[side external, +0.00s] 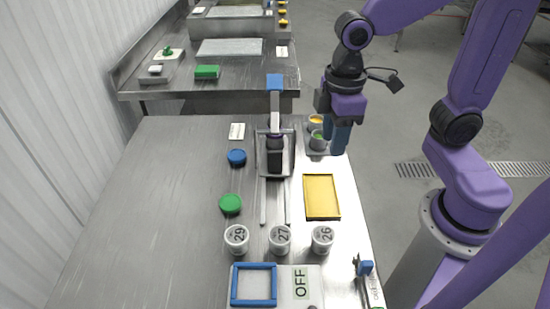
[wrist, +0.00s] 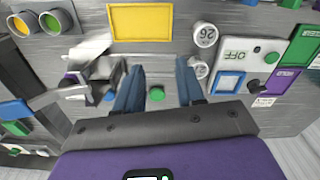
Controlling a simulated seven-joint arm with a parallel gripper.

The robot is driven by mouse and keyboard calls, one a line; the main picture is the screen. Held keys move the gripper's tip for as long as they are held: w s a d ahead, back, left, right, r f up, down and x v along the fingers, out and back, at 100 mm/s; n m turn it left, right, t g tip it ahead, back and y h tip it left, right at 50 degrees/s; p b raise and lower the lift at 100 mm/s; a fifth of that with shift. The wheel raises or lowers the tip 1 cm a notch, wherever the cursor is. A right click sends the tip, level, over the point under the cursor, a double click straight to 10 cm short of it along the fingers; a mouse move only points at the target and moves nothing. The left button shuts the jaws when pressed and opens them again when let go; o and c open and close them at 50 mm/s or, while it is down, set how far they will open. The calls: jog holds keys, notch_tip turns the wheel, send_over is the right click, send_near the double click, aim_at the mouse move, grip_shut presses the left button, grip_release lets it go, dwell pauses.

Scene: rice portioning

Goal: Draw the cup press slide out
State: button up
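The cup press (side external: 275,158) stands upright in the middle of the steel table, with a dark body and a lever topped by a blue block (side external: 274,82). Two pale slide rails (side external: 264,202) run from its base toward the numbered cups. My gripper (side external: 338,140) hangs right of the press, above the table's right edge and apart from the press. In the wrist view its blue fingers (wrist: 159,68) are apart with nothing held between them.
White cups 29 (side external: 236,239), 27 (side external: 280,239) and 26 (side external: 322,239) stand beyond the rails. A yellow tray (side external: 322,197) lies right of the rails. Yellow (side external: 316,122) and green (side external: 318,141) containers are near my gripper. Blue (side external: 237,157) and green (side external: 230,204) discs are left. The table's left side is clear.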

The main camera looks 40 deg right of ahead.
jog(key=m, duration=0.2)
send_over(275, 151)
notch_tip(275, 151, down, 17)
jog(key=shift+r, duration=0.1)
dwell(0.4)
